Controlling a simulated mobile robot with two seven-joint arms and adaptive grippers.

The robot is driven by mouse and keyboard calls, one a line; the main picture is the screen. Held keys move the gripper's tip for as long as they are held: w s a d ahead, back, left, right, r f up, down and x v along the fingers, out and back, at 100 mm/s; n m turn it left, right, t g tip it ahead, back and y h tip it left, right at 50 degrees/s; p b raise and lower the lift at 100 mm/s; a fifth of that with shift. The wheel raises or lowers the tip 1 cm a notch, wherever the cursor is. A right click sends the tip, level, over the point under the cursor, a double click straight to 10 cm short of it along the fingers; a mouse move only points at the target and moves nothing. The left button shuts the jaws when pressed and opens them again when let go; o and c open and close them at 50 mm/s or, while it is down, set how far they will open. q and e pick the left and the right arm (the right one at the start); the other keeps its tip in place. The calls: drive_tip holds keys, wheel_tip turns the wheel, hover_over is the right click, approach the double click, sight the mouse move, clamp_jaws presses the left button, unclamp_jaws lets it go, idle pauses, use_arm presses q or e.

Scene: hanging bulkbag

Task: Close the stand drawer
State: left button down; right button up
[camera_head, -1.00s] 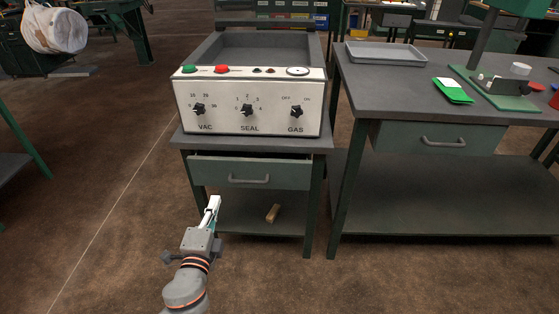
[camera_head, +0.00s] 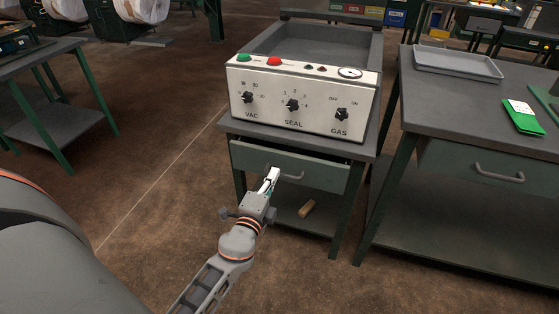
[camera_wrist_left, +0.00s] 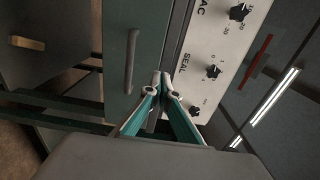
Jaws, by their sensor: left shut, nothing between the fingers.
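The stand (camera_head: 368,143) carries a white-fronted sealing machine. Its green-grey drawer (camera_head: 325,174) sits under the top, slid out a little, with a dark gap along its upper edge. The drawer's grey bar handle (camera_head: 292,177) is on the front. My left gripper (camera_head: 271,176) is shut and empty, just in front of the drawer, left of the handle's middle. The drawer front (camera_wrist_left: 152,40) and handle (camera_wrist_left: 130,62) also show in the left wrist view, with the closed fingertips (camera_wrist_left: 161,78) close by. Whether they touch the drawer I cannot tell. My right gripper is out of view.
The sealing machine (camera_head: 300,100) has several knobs and buttons. A wooden block (camera_head: 307,208) lies on the stand's lower shelf. A workbench (camera_head: 430,105) with its own drawer (camera_head: 472,165) and a grey tray (camera_head: 458,64) stands at right.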

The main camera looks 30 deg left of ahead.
sight(284, 155)
use_arm(q)
drive_tip(key=x, duration=0.7)
drive_tip(key=shift+d+f, duration=0.1)
drive_tip(key=shift+x, duration=1.4)
drive_tip(key=shift+s, duration=0.1)
